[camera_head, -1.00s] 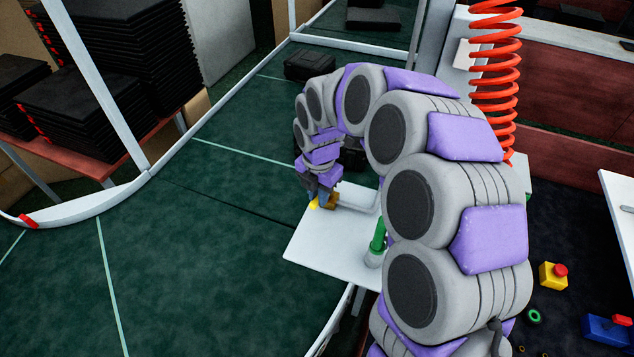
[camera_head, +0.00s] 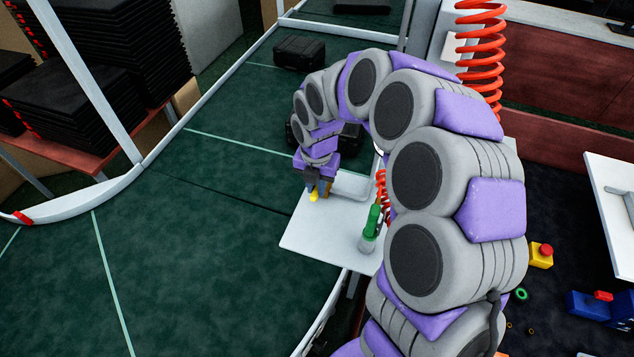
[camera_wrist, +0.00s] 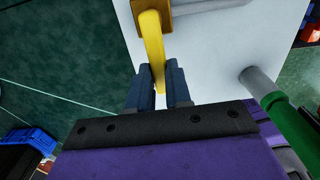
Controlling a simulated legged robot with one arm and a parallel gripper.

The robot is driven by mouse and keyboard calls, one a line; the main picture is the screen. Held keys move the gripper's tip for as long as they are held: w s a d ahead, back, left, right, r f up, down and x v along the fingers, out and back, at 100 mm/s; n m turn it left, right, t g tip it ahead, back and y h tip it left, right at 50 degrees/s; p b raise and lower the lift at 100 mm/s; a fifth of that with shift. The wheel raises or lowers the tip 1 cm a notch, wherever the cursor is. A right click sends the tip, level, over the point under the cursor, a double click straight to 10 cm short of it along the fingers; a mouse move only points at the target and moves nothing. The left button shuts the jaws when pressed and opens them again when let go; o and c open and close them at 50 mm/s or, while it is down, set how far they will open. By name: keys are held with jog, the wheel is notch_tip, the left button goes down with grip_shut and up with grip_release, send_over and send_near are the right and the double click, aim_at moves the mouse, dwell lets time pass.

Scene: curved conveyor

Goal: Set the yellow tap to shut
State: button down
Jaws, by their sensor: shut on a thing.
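The yellow tap (camera_wrist: 152,45) shows as a yellow lever on a brass-brown body (camera_wrist: 176,12) over a white panel (camera_wrist: 210,60) in the wrist view. My gripper (camera_wrist: 160,88) has its two dark blue fingers on either side of the lever's end and is shut on it. In the head view my gripper (camera_head: 318,186) points down at the white panel (camera_head: 310,235), and a small part of the yellow lever (camera_head: 313,196) shows below it. The tap body is mostly hidden there by my gripper.
A green-handled tool (camera_head: 371,222) stands on the panel to the right of my gripper, by a red coiled hose (camera_head: 384,190). Black cases (camera_head: 299,52) ride on the green conveyor (camera_head: 200,240). A yellow box with a red button (camera_head: 541,256) lies to the right.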

jog(key=c, duration=1.1)
grip_release()
jog(key=shift+s+a, duration=0.2)
jog(key=shift+o, duration=0.3)
jog(key=shift+w, duration=0.1)
jog(key=shift+d+r, duration=0.1)
jog(key=shift+r, duration=0.25)
notch_tip(320, 180, up, 16)
jog(key=shift+a+r, duration=0.2)
jog(key=shift+r, duration=0.05)
jog(key=shift+w, duration=0.1)
